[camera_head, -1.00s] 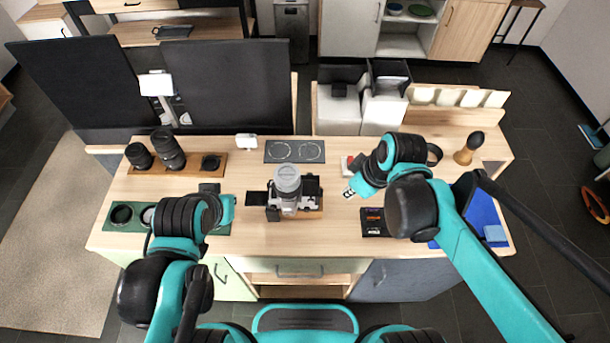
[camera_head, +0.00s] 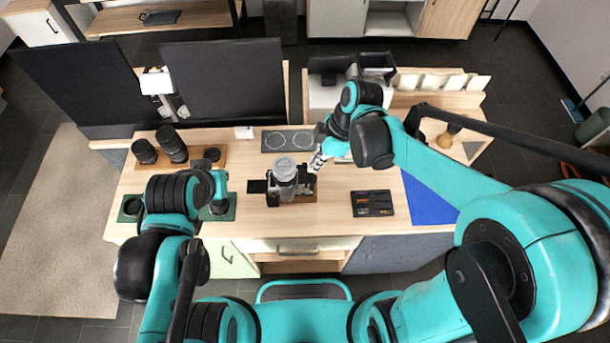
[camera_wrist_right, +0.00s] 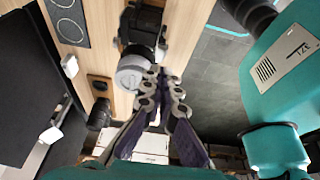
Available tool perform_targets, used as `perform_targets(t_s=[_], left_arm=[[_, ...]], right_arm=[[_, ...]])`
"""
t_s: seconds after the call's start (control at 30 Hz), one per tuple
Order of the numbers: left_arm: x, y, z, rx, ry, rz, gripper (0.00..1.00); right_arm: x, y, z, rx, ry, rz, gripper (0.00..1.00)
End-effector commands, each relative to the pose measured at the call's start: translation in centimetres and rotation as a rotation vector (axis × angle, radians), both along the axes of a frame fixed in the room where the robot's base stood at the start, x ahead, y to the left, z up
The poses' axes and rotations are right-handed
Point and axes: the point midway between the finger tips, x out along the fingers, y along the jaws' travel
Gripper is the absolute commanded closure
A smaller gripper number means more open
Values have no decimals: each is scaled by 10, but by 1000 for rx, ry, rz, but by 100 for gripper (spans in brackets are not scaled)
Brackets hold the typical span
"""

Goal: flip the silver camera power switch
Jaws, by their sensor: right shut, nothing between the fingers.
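The silver camera (camera_head: 284,184) stands on a small wooden stand in the middle of the table, its big silver lens upward. In the right wrist view its dark body and silver lens (camera_wrist_right: 131,74) lie just beyond the fingertips. My right gripper (camera_head: 317,160) is shut and empty, beside the camera's right, back side. In the wrist view its fingertips (camera_wrist_right: 165,76) overlap the lens edge; I cannot tell whether they touch. The power switch is too small to make out. My left gripper (camera_head: 221,190) is left of the camera, over the green tray; its fingers are unclear.
Dark lenses (camera_head: 172,146) stand on a wooden board at the back left. A dark pad with two rings (camera_head: 287,141) lies behind the camera. A black card case (camera_head: 372,204) and a blue mat (camera_head: 428,203) lie to the right. Two monitors (camera_head: 226,86) stand at the back.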

Motion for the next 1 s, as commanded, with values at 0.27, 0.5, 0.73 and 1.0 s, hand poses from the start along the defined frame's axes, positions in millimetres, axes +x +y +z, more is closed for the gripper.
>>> perform_targets(t_s=[0.27,0.5,0.73,1.0], left_arm=[[0,0,-12,0,0,0,100],[0,0,-22,0,0,0,100],[0,0,-25,0,0,0,100],[0,0,-25,0,0,0,100]], right_arm=[[0,14,-41,0,0,1,100],[0,27,-78,0,-1,0,100],[0,32,-92,0,-1,0,100],[0,32,-92,0,-1,-1,100]])
